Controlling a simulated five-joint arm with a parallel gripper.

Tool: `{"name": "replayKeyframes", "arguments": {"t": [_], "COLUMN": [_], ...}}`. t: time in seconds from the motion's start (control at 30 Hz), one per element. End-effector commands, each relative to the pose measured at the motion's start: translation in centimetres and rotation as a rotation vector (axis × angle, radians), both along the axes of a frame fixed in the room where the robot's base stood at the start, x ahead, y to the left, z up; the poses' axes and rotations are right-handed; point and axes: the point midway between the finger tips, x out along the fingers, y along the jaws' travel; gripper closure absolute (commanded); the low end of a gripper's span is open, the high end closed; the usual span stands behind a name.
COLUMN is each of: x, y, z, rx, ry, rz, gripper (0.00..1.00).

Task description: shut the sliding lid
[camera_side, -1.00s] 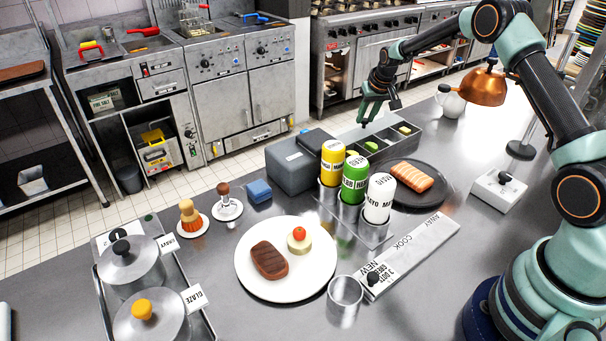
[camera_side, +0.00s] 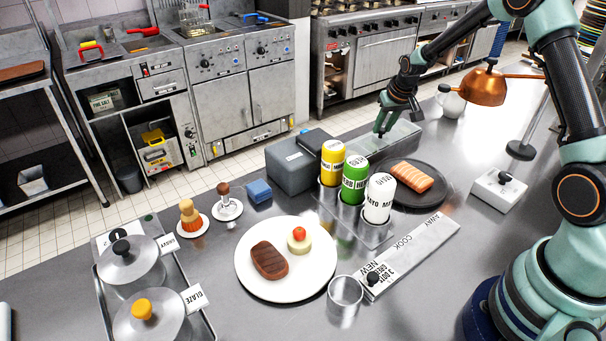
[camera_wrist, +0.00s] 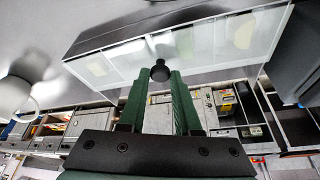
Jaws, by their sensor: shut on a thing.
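The garnish box is a long, low metal container behind the sauce bottles in the side view. A clear, frosted sliding lid (camera_side: 405,133) now lies over its compartments there, and it also fills the upper part of the wrist view (camera_wrist: 205,48). A small black knob (camera_wrist: 160,70) stands at the lid's edge. My gripper (camera_side: 381,132) is over the box, pointing down, with its green fingers shut on the knob in the wrist view (camera_wrist: 160,76). The bottles hide the near part of the box in the side view, so I cannot tell whether the lid is fully closed.
Yellow, green and white bottles (camera_side: 380,198) stand in a rack in front of the box. A grey container (camera_side: 292,165) stands left of it. A dark plate with salmon (camera_side: 411,176) is at right, and a copper lamp (camera_side: 485,87) hangs beyond.

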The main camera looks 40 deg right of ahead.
Motion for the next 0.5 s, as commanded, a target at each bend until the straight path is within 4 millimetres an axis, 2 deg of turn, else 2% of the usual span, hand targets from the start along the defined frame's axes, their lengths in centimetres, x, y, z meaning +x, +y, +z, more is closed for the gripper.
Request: {"name": "replayKeyframes", "arguments": {"t": [0.13, 0.47, 0.5], "x": [-0.84, -1.15, -1.16], "y": [0.14, 0.08, 0.08], "z": [0.07, -0.05, -0.08], "rx": [-0.002, 0.001, 0.000], "ry": [0.001, 0.007, 0.008], "rz": [0.001, -0.001, -0.001], "gripper": [1.00, 1.00, 0.53]}}
